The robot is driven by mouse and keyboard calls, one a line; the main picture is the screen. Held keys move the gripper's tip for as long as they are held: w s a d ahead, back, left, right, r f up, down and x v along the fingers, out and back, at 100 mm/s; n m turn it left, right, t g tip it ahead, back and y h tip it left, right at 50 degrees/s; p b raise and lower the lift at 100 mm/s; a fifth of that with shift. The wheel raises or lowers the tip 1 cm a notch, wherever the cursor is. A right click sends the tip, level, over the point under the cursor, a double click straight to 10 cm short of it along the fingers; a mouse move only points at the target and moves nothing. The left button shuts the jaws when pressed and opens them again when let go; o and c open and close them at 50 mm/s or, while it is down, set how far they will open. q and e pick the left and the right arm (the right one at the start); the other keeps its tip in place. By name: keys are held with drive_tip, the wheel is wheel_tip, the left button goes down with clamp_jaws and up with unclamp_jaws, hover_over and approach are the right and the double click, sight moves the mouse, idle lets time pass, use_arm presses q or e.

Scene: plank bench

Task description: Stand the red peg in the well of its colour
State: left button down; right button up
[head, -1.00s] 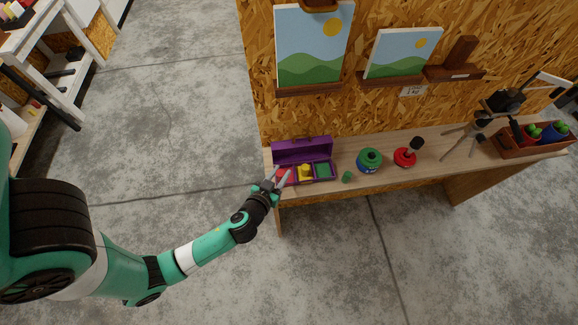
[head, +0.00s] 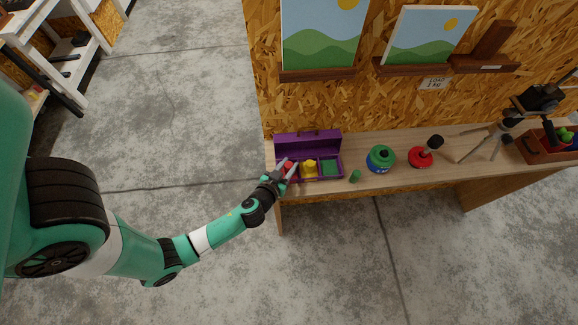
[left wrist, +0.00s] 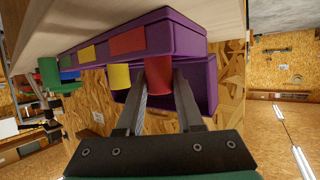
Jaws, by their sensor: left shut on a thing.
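A purple box (head: 336,147) with its lid raised stands at the left end of the bench and has coloured wells in a row. My left gripper (head: 287,168) is over its left, red-marked well, shut on the red peg (left wrist: 160,74). The peg is about upright; its lower end is hidden behind the box's front wall (left wrist: 128,42), so I cannot tell how deep it sits. The yellow peg (head: 309,168) stands in the middle well. The green well (head: 331,167) is on the right. My right gripper is not in view.
A green peg (head: 355,176) stands on the bench right of the box. Farther right are a green-and-blue round object (head: 380,158), a red one (head: 419,157) and a wooden tool crate (head: 545,148).

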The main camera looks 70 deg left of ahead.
use_arm(q)
drive_tip(key=shift+f+b, duration=0.3)
drive_tip(key=c, duration=0.5)
unclamp_jaws()
drive_tip(key=shift+r, duration=0.15)
drive_tip(key=shift+c, duration=0.2)
